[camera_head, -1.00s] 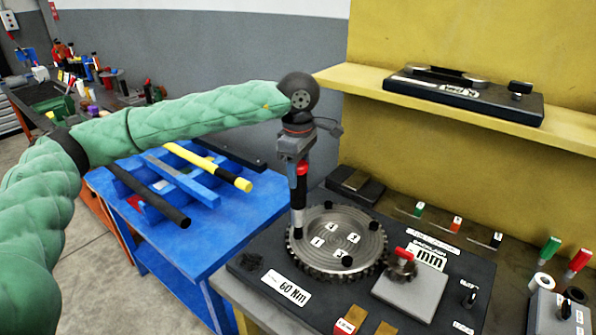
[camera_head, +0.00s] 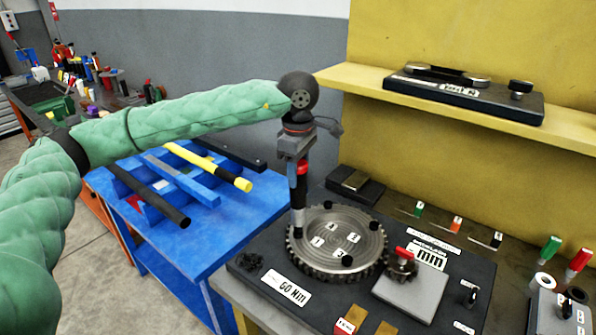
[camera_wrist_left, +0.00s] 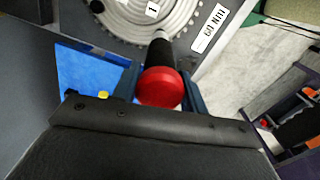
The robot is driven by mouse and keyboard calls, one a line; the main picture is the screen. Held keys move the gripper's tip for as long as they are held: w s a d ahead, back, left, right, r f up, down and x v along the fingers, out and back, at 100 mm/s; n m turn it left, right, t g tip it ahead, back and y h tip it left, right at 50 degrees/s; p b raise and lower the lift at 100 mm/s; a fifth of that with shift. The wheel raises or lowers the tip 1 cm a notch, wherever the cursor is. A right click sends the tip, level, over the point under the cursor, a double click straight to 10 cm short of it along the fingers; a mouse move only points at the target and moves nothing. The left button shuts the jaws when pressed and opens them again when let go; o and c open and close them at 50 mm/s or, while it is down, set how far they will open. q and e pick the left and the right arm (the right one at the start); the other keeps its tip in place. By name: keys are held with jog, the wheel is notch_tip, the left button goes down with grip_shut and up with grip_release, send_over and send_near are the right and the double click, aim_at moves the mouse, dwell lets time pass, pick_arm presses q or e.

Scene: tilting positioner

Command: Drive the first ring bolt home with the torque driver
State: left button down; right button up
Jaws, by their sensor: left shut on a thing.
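My left gripper (camera_head: 297,168) is shut on the torque driver (camera_head: 299,197), a black and grey tool with a red cap. The driver stands about upright, its lower end at the left edge of the toothed ring gear (camera_head: 338,266). In the left wrist view the red cap (camera_wrist_left: 160,88) sits between the fingers, and the black shaft runs down toward the ring. The bolt under the driver's tip is hidden. Other black bolt heads (camera_head: 347,261) show on the ring, beside number labels. My right gripper is not in view.
The ring lies on a dark plate with a "60 Nm" label (camera_head: 285,288). A small pinion with a red handle (camera_head: 402,262) stands right of it. A blue bench (camera_head: 240,215) with bars is at the left. A yellow shelf (camera_head: 360,80) overhangs behind.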

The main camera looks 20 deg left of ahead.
pick_arm(q)
jog(key=shift+b, duration=0.85)
dwell(1.0)
jog(key=shift+s+f+b, duration=0.1)
jog(key=shift+f+b, duration=0.5)
jog(key=shift+b, duration=0.65)
dwell(3.7)
jog(key=shift+r, duration=0.15)
